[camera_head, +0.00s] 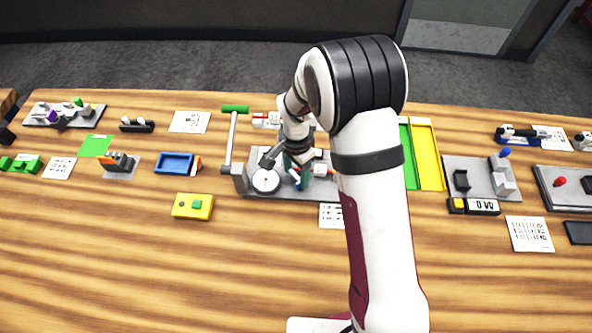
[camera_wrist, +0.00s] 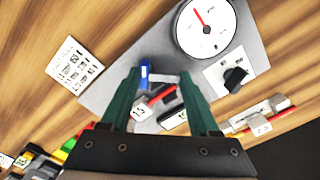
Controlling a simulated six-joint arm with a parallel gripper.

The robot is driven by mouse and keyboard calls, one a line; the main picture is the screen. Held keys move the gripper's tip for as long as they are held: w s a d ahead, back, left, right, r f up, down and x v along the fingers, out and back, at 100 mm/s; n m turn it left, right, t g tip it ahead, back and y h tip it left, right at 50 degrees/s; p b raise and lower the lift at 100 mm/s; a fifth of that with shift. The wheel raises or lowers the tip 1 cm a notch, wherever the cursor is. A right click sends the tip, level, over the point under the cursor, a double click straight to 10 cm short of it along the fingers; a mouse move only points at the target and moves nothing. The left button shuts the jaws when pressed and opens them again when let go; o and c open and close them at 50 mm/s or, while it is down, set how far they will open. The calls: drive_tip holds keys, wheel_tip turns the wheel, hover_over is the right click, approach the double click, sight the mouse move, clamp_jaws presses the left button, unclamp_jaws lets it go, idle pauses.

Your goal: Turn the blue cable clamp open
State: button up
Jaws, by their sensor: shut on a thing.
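The blue cable clamp (camera_wrist: 145,72) shows in the wrist view as a small upright blue piece at the tip of my left-hand finger. In the head view, a bit of blue (camera_head: 297,186) shows beside my fingers. My gripper (camera_wrist: 163,76) has two green fingers, shut on the clamp with a gap between them; the exact contact is partly hidden. In the head view my gripper (camera_head: 299,172) is low over the grey panel (camera_head: 285,190), and my arm hides the panel's right part.
A round dial (camera_wrist: 205,27) and a black knob (camera_wrist: 235,77) sit near the fingers. A red lever (camera_wrist: 162,94) lies between them. A green-topped post (camera_head: 235,109) stands at the panel's left. A yellow box (camera_head: 193,206) is in front. The table's front left is clear.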

drive_tip(key=c, duration=0.3)
drive_tip(key=shift+n, duration=0.8)
drive_tip(key=shift+c, duration=0.2)
drive_tip(key=o, duration=1.4)
wheel_tip(320, 180, up, 16)
drive_tip(key=shift+f, duration=0.1)
approach(295, 177)
drive_tip(key=f, duration=0.8)
drive_tip(key=shift+w+d+f, duration=0.3)
drive_tip(key=shift+w+f, duration=0.05)
drive_tip(key=shift+w, duration=0.05)
